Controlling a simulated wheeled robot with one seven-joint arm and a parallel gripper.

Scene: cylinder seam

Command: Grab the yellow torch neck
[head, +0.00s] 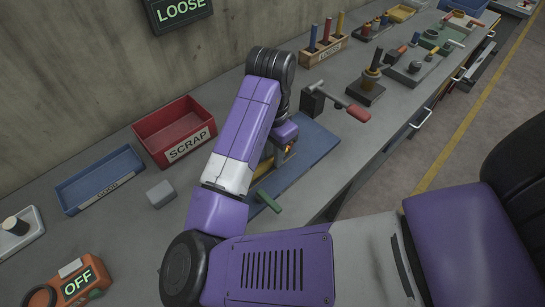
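A yellow upright stick (340,23), which looks like the yellow torch neck, stands at the right end of a wooden rack (322,53) at the back of the bench. A blue one (313,37) and a red one (327,31) stand beside it. My purple arm reaches over the bench to the left of and nearer than the rack. My gripper is hidden or nearly hidden behind my arm, above the blue plate, apart from the rack. Its fingers cannot be made out.
A blue plate (314,145) with a green-handled fixture (268,201) lies under my arm. A red-handled clamp (357,112) and a dark stand (367,86) are close to the rack. A red scrap bin (171,120) and a blue tray (83,190) are at left.

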